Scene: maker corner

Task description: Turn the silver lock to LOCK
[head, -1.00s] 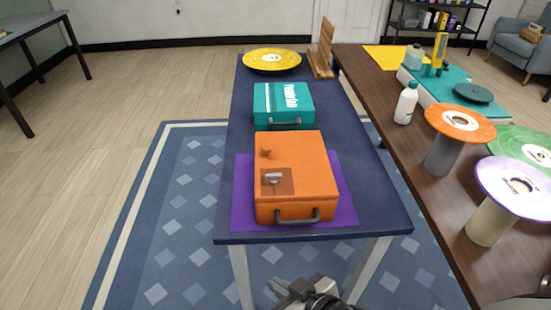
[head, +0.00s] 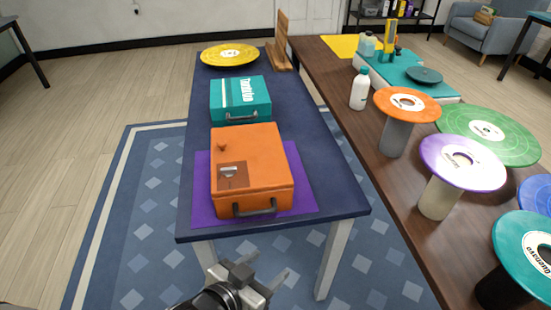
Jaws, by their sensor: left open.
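An orange case (head: 262,160) with a dark handle at its front lies on a purple mat (head: 303,190) on the blue table. A small silver lock (head: 229,171) sits on a brown patch (head: 236,183) on the case's top, at the left. Its lettering is too small to read. A small orange knob (head: 222,146) stands behind the patch. My left gripper (head: 268,275) is open and empty, below and in front of the table's front edge, apart from the case. My right gripper is not in view.
A teal case (head: 240,97) and a yellow disc (head: 229,54) lie farther back on the blue table (head: 340,205). A wooden stand (head: 281,38) is at the back. The brown table (head: 350,123) on the right holds a white bottle (head: 360,90) and several round-topped stands.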

